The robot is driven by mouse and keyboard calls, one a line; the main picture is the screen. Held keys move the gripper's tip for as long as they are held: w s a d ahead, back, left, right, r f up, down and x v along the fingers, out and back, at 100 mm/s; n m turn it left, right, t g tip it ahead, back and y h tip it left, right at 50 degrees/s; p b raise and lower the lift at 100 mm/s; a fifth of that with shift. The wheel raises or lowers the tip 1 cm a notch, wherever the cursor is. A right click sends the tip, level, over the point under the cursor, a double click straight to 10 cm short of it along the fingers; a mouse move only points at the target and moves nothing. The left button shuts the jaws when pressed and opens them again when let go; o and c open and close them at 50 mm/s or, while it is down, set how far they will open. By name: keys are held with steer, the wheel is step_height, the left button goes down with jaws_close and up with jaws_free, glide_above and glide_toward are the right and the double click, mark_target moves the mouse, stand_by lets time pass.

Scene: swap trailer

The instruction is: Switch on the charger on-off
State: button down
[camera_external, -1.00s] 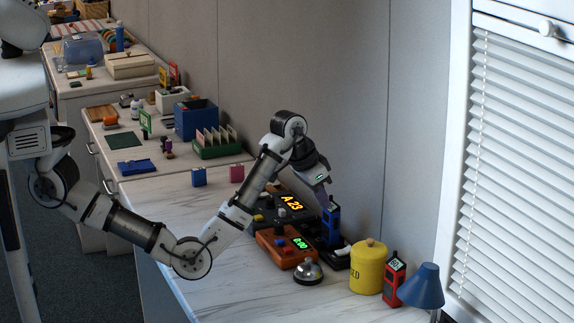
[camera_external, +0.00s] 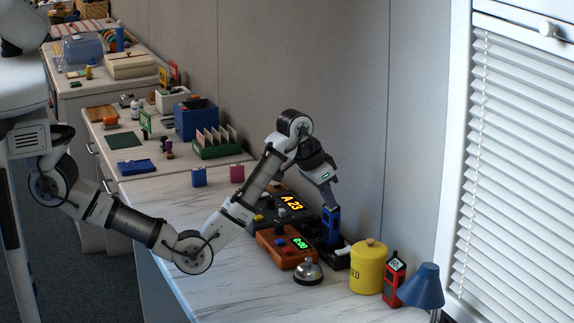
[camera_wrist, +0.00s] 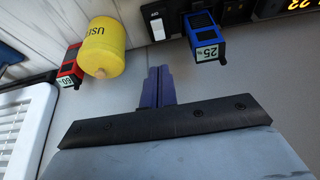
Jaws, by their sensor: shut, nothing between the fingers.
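The charger is a black base (camera_external: 343,262) on the white marbled counter, with a blue handset (camera_external: 331,226) standing in it. Its on-off is a white rocker switch at the right end of the base, which also shows in the wrist view (camera_wrist: 157,27) at the top, left of the blue handset (camera_wrist: 204,38) with its "25" display. I cannot tell the rocker's tilt. My gripper (camera_external: 329,203) is above and behind the handset in the external view. In the wrist view its dark purple fingers (camera_wrist: 159,72) are shut together and empty, apart from the switch.
A yellow canister (camera_external: 368,268), a red handset (camera_external: 394,279) and a blue lamp (camera_external: 422,288) stand right of the charger. The wall is close behind.

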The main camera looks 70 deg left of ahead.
mark_target(350, 249)
steer(key=p+x, duration=0.2)
steer(key=x, duration=1.1)
steer(key=shift+f+p, duration=0.35)
steer(key=shift+w+f, duration=0.1)
steer(key=shift+f, duration=0.1)
steer(key=shift+s+p, duration=0.8)
steer(key=shift+s, duration=0.05)
steer(key=shift+r, duration=0.1)
steer(key=shift+r+p, duration=0.25)
steer(key=shift+p, duration=0.1)
steer(key=p+v, duration=0.3)
steer(key=v, duration=0.1)
steer(key=shift+w+r+p, duration=0.1)
steer(key=shift+r+p, duration=0.1)
steer(key=shift+p, duration=0.2)
steer(key=b+v, duration=0.3)
steer(key=v, duration=0.6)
